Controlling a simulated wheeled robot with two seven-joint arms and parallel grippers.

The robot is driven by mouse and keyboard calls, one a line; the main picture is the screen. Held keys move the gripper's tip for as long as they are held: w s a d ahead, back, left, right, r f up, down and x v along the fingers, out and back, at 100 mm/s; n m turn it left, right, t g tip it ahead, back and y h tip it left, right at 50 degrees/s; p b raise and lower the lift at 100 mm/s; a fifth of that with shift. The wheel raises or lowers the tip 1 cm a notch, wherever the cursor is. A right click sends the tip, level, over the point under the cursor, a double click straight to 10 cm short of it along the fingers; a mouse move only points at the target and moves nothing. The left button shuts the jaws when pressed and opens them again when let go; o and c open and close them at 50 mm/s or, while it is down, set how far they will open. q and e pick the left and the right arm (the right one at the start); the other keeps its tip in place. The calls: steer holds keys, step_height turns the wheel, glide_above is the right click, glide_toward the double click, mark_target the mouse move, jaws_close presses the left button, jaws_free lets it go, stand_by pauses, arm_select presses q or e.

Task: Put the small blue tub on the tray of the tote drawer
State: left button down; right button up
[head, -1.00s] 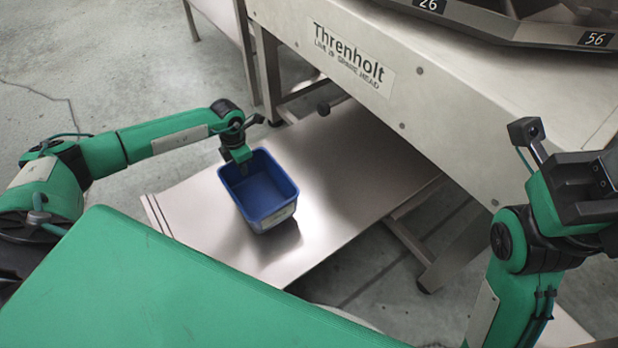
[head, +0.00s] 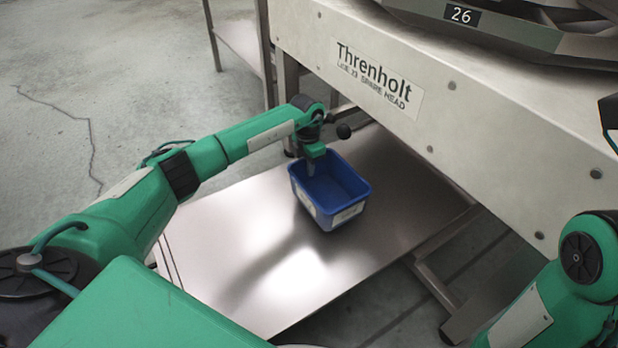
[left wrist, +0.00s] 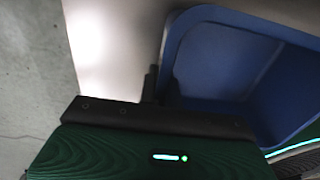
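The small blue tub (head: 345,208) is open-topped and looks upright, with a pale label on its front. In the head view it is over the bare metal tray of the tote drawer (head: 220,240); I cannot tell if its base touches the tray. My left gripper (head: 311,166) reaches down at the tub's far left wall and appears shut on its rim. In the left wrist view the blue wall (left wrist: 215,65) is right beside the dark finger (left wrist: 150,85); the fingertips are hidden. My right gripper is out of view; only part of its arm shows.
The big Threnholt machine housing (head: 480,120) overhangs the tray's far right side. A metal stand (head: 240,45) is behind. The tray's left and front parts are clear.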

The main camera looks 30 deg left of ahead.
mark_target(309, 180)
arm_select(q)
step_height(309, 180, down, 4)
steer(key=b, duration=0.2)
steer(key=shift+r+b, duration=0.25)
steer(key=shift+b, duration=0.1)
steer(key=shift+r, duration=0.15)
steer(key=c, duration=1.6)
jaws_free()
